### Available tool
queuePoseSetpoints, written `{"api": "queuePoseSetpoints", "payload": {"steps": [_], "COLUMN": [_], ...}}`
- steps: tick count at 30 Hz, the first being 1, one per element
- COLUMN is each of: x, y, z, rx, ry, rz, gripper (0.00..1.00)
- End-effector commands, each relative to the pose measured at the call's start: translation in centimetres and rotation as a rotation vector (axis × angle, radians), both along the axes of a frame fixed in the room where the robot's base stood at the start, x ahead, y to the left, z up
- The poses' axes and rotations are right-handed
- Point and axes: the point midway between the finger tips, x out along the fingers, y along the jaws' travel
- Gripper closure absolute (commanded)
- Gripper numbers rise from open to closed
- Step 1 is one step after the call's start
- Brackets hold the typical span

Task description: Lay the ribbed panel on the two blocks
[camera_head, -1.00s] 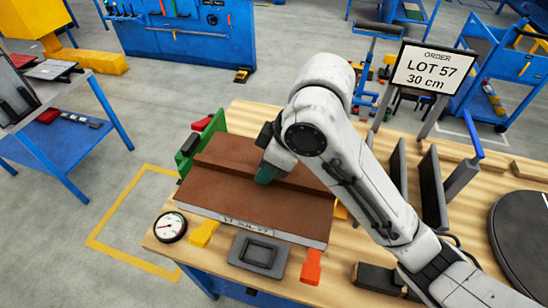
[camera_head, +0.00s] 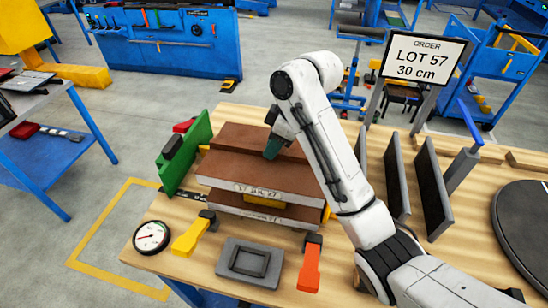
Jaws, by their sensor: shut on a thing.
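The ribbed panel (camera_head: 235,170) is a brown slab with a raised rib and a pale, lettered front edge. My gripper (camera_head: 271,150) is shut on its rib, near the middle of the panel. The panel is roughly level above a second brown slab (camera_head: 225,198) with a similar pale labelled edge. Small yellow parts, possibly the blocks, show at the panel's far left (camera_head: 204,149), between the slabs (camera_head: 250,204) and at the right (camera_head: 326,214). They are mostly hidden, and I cannot tell whether the panel touches them.
A green upright plate (camera_head: 188,153) stands close at the left. A yellow clamp (camera_head: 192,236), an orange clamp (camera_head: 309,265), a grey framed pad (camera_head: 250,262) and a dial gauge (camera_head: 151,237) lie in front. Dark upright plates (camera_head: 432,190) and an order sign (camera_head: 422,64) stand at right.

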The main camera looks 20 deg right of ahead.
Motion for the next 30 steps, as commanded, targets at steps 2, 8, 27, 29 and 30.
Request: {"api": "queuePoseSetpoints", "payload": {"steps": [2, 8, 27, 29, 30], "x": [0.3, 0.3, 0.4, 0.4, 0.4], "y": [-0.2, -0.3, -0.3, -0.3, -0.3], "z": [-0.4, -2.7, -4.3, -4.5, -4.5], "rx": [0.0, 0.001, 0.0, 0.0, 0.0], "ry": [-0.003, 0.001, -0.003, -0.003, 0.0], "rz": [0.0, -0.001, 0.0, 0.0, 0.0], "gripper": [1.0, 1.0, 1.0, 1.0, 0.71]}}
